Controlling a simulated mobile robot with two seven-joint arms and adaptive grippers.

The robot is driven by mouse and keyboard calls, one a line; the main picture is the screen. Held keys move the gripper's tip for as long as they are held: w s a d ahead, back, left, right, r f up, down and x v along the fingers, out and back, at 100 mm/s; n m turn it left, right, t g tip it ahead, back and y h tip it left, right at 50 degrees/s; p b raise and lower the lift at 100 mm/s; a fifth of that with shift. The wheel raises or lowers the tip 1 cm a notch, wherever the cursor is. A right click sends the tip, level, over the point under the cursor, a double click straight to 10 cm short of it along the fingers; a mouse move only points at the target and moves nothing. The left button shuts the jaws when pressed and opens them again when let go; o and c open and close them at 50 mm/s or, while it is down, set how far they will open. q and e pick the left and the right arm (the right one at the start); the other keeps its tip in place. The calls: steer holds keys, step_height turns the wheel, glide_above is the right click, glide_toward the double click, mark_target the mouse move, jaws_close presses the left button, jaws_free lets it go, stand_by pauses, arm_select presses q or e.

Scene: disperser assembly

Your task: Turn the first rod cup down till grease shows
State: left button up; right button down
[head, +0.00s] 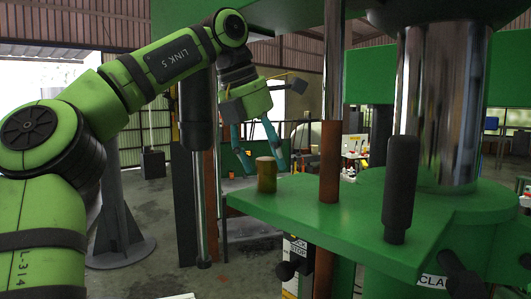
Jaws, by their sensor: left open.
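The fingertips show on either side of the cup's upper part in the picture. I cannot tell whether they touch it or sit behind it. No grease can be made out on the cup. My right gripper is not in view.
A rod with a brown lower part (329,160) rises from the plate right of the cup. A black handle (400,190) stands nearer, and a thick shiny column (440,105) fills the right. A dark cylinder with a thin shiny rod (199,190) stands left of the plate.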

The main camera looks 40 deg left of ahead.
arm_select(q)
steer(key=shift+s+d, duration=0.1)
steer(key=shift+d, duration=0.05)
steer(key=shift+s+d+r, duration=0.15)
steer(key=shift+c, duration=0.4)
steer(key=c, duration=0.6)
steer(key=shift+s+a, duration=0.15)
steer(key=shift+a, duration=0.1)
steer(key=c, duration=0.4)
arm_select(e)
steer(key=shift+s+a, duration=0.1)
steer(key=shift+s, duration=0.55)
